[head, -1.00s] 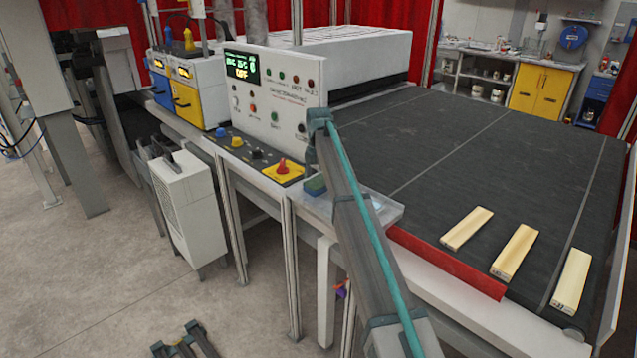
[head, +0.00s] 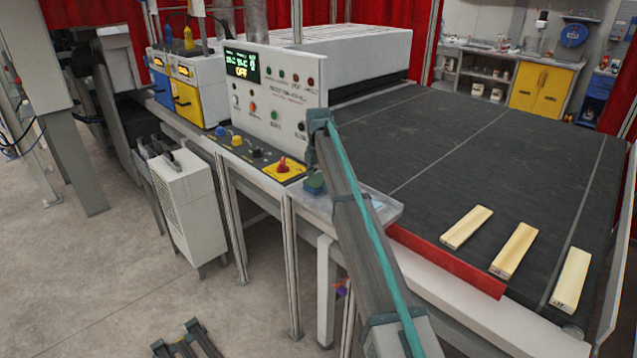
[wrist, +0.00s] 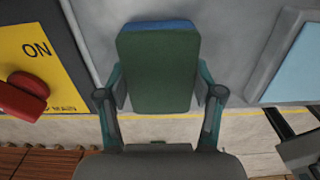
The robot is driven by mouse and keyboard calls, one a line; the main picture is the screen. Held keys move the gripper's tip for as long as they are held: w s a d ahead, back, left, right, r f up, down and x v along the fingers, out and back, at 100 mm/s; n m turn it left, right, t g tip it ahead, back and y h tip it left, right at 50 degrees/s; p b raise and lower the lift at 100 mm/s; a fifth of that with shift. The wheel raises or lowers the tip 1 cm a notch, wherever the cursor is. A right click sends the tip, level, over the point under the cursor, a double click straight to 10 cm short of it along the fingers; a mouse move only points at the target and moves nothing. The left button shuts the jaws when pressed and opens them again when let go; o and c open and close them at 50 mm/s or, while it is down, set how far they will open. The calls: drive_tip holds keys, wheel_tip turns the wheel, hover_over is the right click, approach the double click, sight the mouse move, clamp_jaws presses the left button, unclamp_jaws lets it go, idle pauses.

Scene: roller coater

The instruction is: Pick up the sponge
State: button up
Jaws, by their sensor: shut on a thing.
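The sponge (wrist: 158,70) is green with a blue layer showing along its far edge in the wrist view. My gripper (wrist: 160,88) is shut on it, one finger against each side. In the head view the sponge (head: 314,184) shows as a small dark green block just left of my arm, by the front edge of the machine. My gripper is mostly hidden there. I cannot tell whether the sponge touches the grey surface or is slightly above it.
A red rotary switch (head: 283,166) on a yellow plate is left of the sponge. A shallow tray (head: 385,212) is to its right. The control panel (head: 275,95) stands behind. Three pale wooden blocks lie on the dark conveyor belt (head: 430,150), otherwise mostly clear.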

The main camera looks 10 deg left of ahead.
drive_tip(key=shift+r, duration=0.55)
drive_tip(key=s+d+r+b, duration=0.5)
drive_tip(key=s+d+r, duration=0.1)
drive_tip(key=s+r, duration=0.5)
drive_tip(key=shift+s+r, duration=0.35)
drive_tip(key=shift+s, duration=0.45)
drive_tip(key=shift+d, duration=0.1)
